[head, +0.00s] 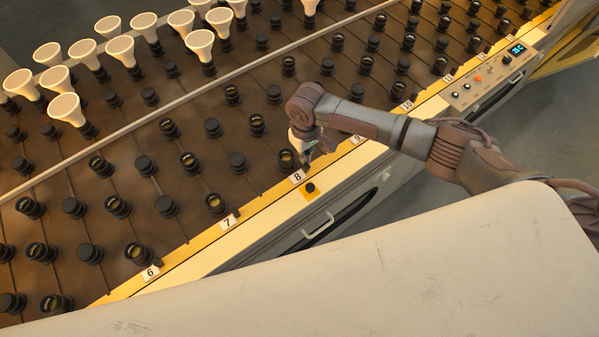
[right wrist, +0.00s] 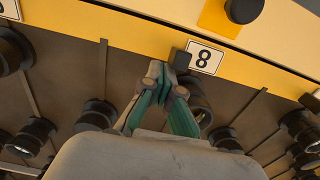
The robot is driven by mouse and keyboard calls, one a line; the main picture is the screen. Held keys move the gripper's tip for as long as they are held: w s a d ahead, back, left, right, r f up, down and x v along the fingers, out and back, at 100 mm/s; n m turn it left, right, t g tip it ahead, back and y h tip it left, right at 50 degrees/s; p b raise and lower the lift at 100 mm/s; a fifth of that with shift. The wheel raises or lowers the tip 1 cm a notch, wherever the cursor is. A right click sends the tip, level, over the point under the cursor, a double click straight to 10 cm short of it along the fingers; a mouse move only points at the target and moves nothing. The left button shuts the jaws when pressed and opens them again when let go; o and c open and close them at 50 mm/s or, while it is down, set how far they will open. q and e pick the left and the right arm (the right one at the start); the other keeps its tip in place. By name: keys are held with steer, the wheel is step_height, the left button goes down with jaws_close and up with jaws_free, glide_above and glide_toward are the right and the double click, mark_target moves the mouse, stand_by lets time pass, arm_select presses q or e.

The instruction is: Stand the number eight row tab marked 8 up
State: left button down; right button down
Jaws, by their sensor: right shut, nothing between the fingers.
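The number eight row tab (head: 298,176) is a small white plate with a black 8, on the yellow edge strip of the rack. In the right wrist view the tab (right wrist: 205,57) shows its face and looks to lie flat against the strip, though its exact tilt is hard to tell. A small dark block (right wrist: 180,60) adjoins its left side there. My right gripper (head: 306,162) is just beside the tab, over the rack side; in the right wrist view its green-padded fingers (right wrist: 167,74) are shut and empty, close to the dark block. My left gripper is not in view.
Rows of dark sockets (head: 238,162) fill the brown rack, several close to my right gripper. White bulbs (head: 66,108) stand at the upper left. A black round knob (head: 310,188) on a yellow plate and a handle (head: 318,225) are on the front. Tab 7 (head: 228,222) is nearby.

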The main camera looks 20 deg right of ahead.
steer(key=shift+s+d+r+p, duration=0.15)
steer(key=shift+s+r+p, duration=0.3)
steer(key=shift+p, duration=1.3)
stand_by(1.8)
steer(key=shift+s+d+r+p, duration=0.15)
steer(key=shift+s+p, duration=0.2)
steer(key=shift+p, duration=0.4)
steer(key=shift+s+d+r+p, duration=0.1)
steer(key=shift+s+p, duration=0.2)
steer(key=shift+p, duration=0.45)
stand_by(1.5)
steer(key=shift+w+a+r+p, duration=0.15)
steer(key=shift+w+r+p, duration=0.2)
steer(key=shift+r, duration=0.2)
steer(key=shift+w+a+r+p, duration=0.1)
steer(key=shift+w+r+p, duration=0.2)
steer(key=shift+r, duration=0.2)
step_height(320, 180, up, 6)
steer(key=p, duration=0.6)
steer(key=shift+p, duration=0.4)
